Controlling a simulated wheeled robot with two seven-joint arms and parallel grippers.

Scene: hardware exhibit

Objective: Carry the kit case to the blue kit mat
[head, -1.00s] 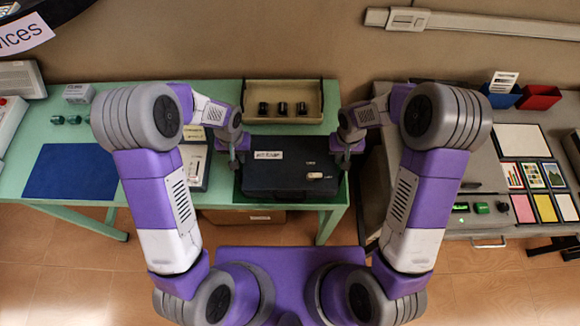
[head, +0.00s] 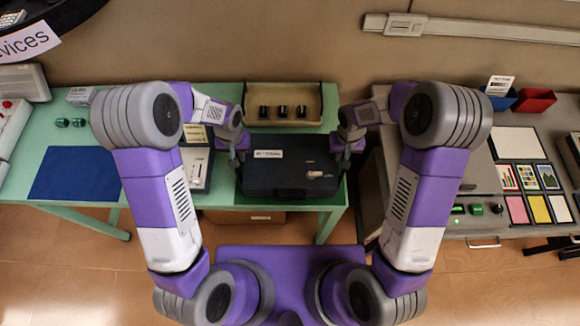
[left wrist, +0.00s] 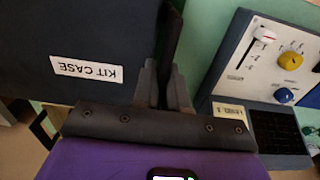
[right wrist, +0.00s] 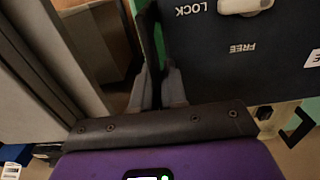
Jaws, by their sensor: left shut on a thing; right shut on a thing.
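The dark kit case (head: 290,184), with its white label and a pale latch on top, is held level between my grippers at the middle table. My left gripper (head: 239,158) is shut at its left side; the left wrist view shows the fingers closed on a dark side handle (left wrist: 171,38) beside the case (left wrist: 85,25). My right gripper (head: 344,158) is shut at the right side, and the right wrist view shows LOCK and FREE markings on the case (right wrist: 240,65). The blue kit mat (head: 76,174) lies flat and empty at the table's left end.
A white control panel (head: 198,165) stands on the green table between mat and case. A beige tray (head: 311,98) with dark parts is behind the case. A grey bench (head: 460,225) stands close on the right. A box (head: 243,217) is under the table.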

